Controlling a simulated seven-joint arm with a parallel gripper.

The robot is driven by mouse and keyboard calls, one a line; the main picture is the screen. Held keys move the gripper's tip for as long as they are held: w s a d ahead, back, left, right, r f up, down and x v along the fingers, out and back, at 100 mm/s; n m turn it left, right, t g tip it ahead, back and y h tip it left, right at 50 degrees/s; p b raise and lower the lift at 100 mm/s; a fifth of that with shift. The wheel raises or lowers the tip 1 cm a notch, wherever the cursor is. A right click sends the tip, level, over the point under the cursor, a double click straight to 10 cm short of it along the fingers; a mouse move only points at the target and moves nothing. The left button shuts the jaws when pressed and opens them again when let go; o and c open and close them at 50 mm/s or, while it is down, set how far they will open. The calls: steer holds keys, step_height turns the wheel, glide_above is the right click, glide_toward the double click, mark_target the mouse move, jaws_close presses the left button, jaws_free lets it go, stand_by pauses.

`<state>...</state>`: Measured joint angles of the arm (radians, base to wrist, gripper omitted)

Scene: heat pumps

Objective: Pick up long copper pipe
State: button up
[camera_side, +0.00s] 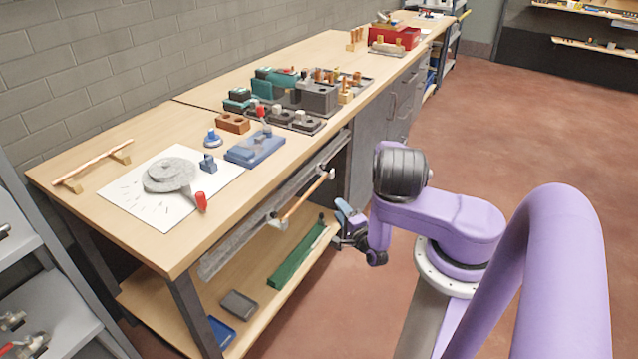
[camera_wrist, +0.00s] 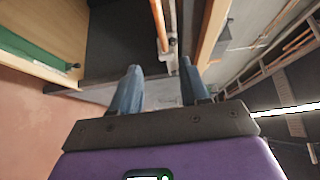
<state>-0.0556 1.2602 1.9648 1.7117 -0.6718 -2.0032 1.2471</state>
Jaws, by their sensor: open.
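One copper pipe (camera_side: 306,196) lies along the front of the workbench, below its top edge, on pale holders. It also shows in the wrist view (camera_wrist: 159,22) at the top centre, ahead of my fingers, with its lower end at a small light bracket. Another copper pipe (camera_side: 105,158) rests on two wooden blocks at the far left of the bench top. The frames do not settle which pipe is the long one. My gripper (camera_wrist: 158,68) is open and empty, with two blue-grey fingers. In the side view it is low in front of the bench (camera_side: 346,216), right of the front pipe and apart from it.
The bench top (camera_side: 150,240) carries a white sheet with a grey disc, a blue fixture (camera_side: 255,150) and several pump parts. The lower shelf holds a green bar (camera_side: 297,254) and small trays (camera_side: 239,304). The bench front is close to my gripper; open floor lies right.

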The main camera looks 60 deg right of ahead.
mark_target(319, 180)
steer(key=x, duration=1.6)
steer(key=shift+w+r, duration=0.1)
steer(key=shift+w, duration=0.1)
jaws_close()
